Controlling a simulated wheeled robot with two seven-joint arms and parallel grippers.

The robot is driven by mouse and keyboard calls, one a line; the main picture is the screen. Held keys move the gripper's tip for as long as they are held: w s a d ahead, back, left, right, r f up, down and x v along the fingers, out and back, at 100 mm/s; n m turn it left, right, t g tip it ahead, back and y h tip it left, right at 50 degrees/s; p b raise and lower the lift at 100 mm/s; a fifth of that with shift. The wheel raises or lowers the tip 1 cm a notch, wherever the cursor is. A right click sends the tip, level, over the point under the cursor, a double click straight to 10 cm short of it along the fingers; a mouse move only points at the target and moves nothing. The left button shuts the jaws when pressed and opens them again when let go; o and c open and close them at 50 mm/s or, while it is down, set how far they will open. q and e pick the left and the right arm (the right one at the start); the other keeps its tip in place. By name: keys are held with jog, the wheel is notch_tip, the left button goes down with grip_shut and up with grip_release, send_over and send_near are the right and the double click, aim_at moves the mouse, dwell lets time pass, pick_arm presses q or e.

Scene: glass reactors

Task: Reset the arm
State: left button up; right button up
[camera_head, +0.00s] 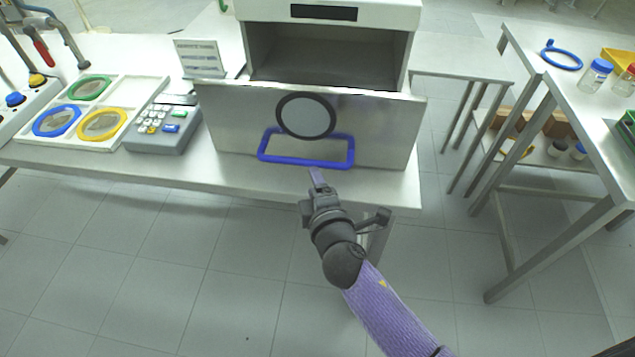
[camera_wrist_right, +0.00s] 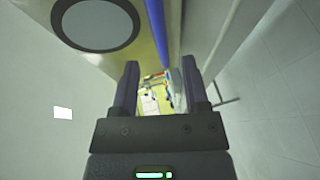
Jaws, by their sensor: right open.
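My right gripper (camera_head: 316,178) is in front of the metal oven-like box (camera_head: 325,12), just below the blue handle (camera_head: 305,164) on its lowered door (camera_head: 240,130). In the right wrist view its two fingers (camera_wrist_right: 160,90) are apart with nothing held between them. The blue handle also shows in the wrist view (camera_wrist_right: 153,40) beyond the fingers, with the door's round window (camera_wrist_right: 95,22) to the left. From the head view I cannot tell whether the fingertips touch the handle. The box's interior (camera_head: 325,55) looks empty. My left gripper is not in view.
A keypad device (camera_head: 165,128) and a white tray (camera_head: 145,95) with green, blue and yellow rings stand left on the bench. A side table (camera_head: 560,95) at the right holds a blue ring (camera_head: 561,55) and jars (camera_head: 595,75). Floor in front of the bench is clear.

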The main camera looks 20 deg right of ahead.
jog(key=shift+s+r, duration=0.15)
jog(key=shift+s, duration=0.9)
jog(key=s+d+f+m+g, duration=0.2)
jog(key=s+f+m+g, duration=0.3)
jog(key=f, duration=0.6)
jog(key=s+d+f+m+g, duration=0.1)
jog(key=s+f+g, duration=0.2)
jog(key=s+f, duration=0.6)
jog(key=s+d+f+m+g, duration=0.1)
jog(key=s+f+m+g, duration=0.1)
jog(key=s, duration=0.6)
jog(key=s+d+f+m+g, duration=0.2)
jog(key=s+f+m+g, duration=0.1)
jog(key=s+f, duration=0.3)
jog(key=s+d+f+m+g, duration=0.2)
jog(key=s+f, duration=0.3)
jog(key=s, duration=0.5)
jog(key=shift+s+d+m, duration=0.15)
jog(key=shift+s+m, duration=0.2)
jog(key=shift+m, duration=0.45)
